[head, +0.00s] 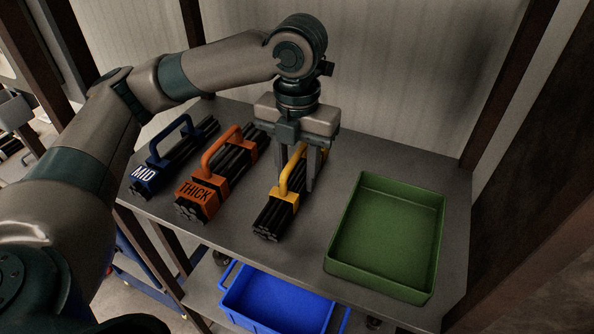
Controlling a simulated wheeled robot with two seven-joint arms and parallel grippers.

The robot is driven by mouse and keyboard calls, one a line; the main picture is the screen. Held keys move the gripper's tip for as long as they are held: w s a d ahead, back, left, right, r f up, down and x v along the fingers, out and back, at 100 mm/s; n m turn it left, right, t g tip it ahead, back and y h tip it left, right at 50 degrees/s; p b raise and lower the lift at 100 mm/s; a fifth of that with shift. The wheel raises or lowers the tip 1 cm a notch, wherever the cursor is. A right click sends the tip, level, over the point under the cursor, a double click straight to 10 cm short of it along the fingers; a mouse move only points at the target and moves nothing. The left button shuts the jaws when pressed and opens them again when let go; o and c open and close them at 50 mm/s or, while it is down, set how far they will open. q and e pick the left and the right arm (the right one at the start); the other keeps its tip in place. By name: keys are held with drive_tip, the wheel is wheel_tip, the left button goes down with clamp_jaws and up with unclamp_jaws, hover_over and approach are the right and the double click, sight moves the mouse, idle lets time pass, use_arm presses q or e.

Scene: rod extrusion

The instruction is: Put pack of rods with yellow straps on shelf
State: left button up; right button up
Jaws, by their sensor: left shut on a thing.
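The pack of rods with yellow straps (274,217) is a bundle of dark rods with a yellow strap and a yellow handle. It is at the shelf's upper surface (310,267), between the orange pack and the green tray. My left gripper (309,180) points down over its far part, with its fingers shut on the yellow handle. The gripper hides part of the far end of the pack. I cannot tell whether the pack rests on the surface or is just above it. My right gripper is out of view.
A blue pack marked MID (147,178) and an orange pack marked THICK (197,193) lie to the left. An empty green tray (432,240) stands at the right. A blue bin (275,297) is on the level below. Dark posts (508,75) frame the shelf.

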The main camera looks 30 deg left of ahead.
sight(297, 153)
use_arm(q)
drive_tip(key=shift+f, duration=0.45)
drive_tip(key=shift+f, duration=0.1)
drive_tip(key=o, duration=1.4)
drive_tip(key=shift+c, duration=0.2)
wheel_tip(297, 153, up, 10)
drive_tip(key=shift+r+b, duration=0.15)
drive_tip(key=shift+b, duration=0.9)
drive_tip(key=shift+r, duration=1)
drive_tip(key=shift+w+d, duration=0.1)
